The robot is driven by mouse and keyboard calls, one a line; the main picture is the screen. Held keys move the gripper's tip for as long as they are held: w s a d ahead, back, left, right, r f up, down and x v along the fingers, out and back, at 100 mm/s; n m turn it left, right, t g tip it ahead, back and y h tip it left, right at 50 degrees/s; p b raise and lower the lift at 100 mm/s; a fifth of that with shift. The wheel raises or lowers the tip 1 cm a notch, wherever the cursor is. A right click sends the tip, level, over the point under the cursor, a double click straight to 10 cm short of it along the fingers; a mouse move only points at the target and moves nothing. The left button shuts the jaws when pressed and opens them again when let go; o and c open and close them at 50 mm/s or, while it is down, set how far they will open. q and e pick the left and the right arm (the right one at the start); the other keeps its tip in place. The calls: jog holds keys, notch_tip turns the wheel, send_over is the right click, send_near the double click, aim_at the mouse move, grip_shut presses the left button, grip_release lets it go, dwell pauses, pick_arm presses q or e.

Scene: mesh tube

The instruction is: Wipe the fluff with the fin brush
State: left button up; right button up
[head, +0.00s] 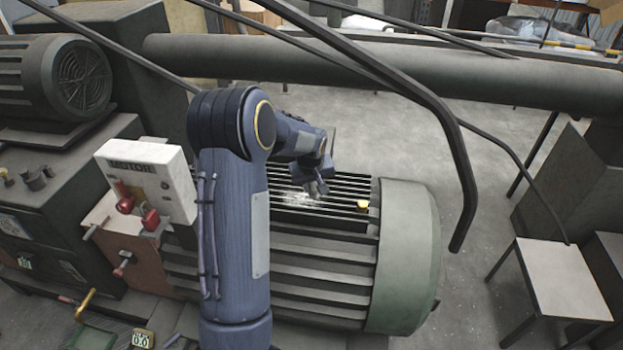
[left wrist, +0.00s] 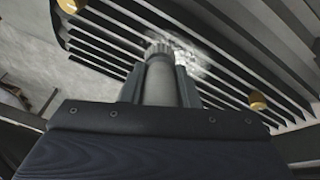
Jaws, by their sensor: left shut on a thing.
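My left gripper (head: 317,186) reaches over the top of the large green finned motor and points down at the fins. In the left wrist view its fingers (left wrist: 160,88) are shut on the fin brush (left wrist: 160,72), a pale grey cylinder with a bristly far end. White fluff (head: 299,197) lies on the dark fins beside the gripper. In the left wrist view the fluff (left wrist: 190,62) shows just beyond and to the right of the brush's tip. Whether the bristles touch the fins I cannot tell. My right gripper is not in view.
The finned motor (head: 405,255) carries a yellow knob (head: 362,206) right of the fluff. A white control box (head: 146,178) with red knobs stands left. A thick pipe (head: 400,72) runs behind, and a bent dark bar (head: 455,150) hangs at right. A stool (head: 560,280) stands on open floor.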

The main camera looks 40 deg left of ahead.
aim_at(312, 195)
pick_arm(q)
jog(key=shift+a, duration=0.4)
jog(key=shift+w+f, duration=0.1)
jog(key=shift+f+b, duration=1.8)
jog(key=shift+f, duration=1.05)
jog(key=shift+f+b, duration=0.65)
jog(key=shift+f, duration=0.05)
jog(key=shift+r, duration=0.1)
